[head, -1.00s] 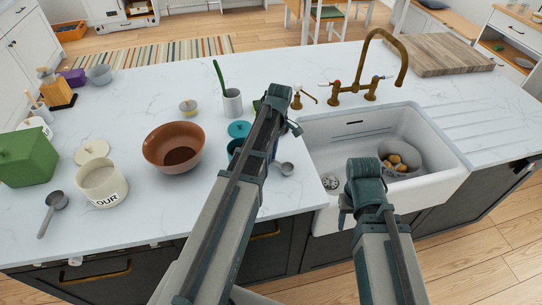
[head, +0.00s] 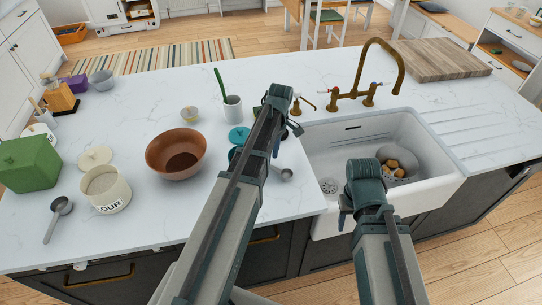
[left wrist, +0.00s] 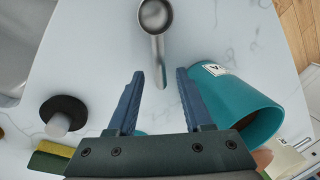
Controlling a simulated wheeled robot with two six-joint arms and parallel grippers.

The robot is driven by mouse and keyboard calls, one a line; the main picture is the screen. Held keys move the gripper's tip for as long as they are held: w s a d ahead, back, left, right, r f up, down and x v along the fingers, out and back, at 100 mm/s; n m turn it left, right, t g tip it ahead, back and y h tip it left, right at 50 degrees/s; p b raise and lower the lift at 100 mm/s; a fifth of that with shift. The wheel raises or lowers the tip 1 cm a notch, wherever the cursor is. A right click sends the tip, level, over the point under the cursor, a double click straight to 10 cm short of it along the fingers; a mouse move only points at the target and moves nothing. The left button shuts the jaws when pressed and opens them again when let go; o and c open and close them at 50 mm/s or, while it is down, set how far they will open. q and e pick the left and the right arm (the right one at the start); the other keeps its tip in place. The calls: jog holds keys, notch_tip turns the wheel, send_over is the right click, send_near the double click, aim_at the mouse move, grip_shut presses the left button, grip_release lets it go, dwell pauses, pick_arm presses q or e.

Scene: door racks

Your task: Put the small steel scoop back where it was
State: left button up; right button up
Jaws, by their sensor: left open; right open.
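A small steel scoop (head: 285,173) lies on the white counter just left of the sink. In the left wrist view the scoop (left wrist: 155,16) has its bowl at the top, and its handle points down toward the gap between my fingers. My left gripper (left wrist: 160,76) is open and empty, with the handle apart from both fingers as far as I can tell. In the head view my left arm partly hides this area. A larger grey scoop (head: 60,206) lies at the far left beside the flour canister (head: 107,190). My right gripper (head: 345,215) is open near the sink's front left edge.
A teal canister (left wrist: 238,105) lies close to my left gripper's right finger in the wrist view. A teal lid (head: 239,135), a brown bowl (head: 176,153) and a white cup (head: 233,108) stand left of my arm. The sink (head: 440,190) holds a colander (head: 407,168).

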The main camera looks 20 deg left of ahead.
pick_arm(q)
notch_tip(320, 180, up, 9)
jog(key=w+p, duration=0.2)
jog(key=p, duration=0.6)
jog(key=s+d+m+t, duration=0.2)
jog(key=s+d+m, duration=1.5)
jog(key=s+m, duration=0.1)
jog(key=shift+d+f+m+y, duration=0.15)
jog(key=shift+d+m+y, duration=0.2)
jog(key=shift+m, duration=0.55)
pick_arm(e)
notch_tip(320, 180, up, 9)
pick_arm(q)
jog(key=shift+a, duration=0.1)
notch_tip(320, 180, down, 8)
jog(key=b, duration=0.7)
jog(key=shift+b, duration=0.35)
pick_arm(e)
notch_tip(320, 180, down, 8)
jog(key=shift+r, duration=0.15)
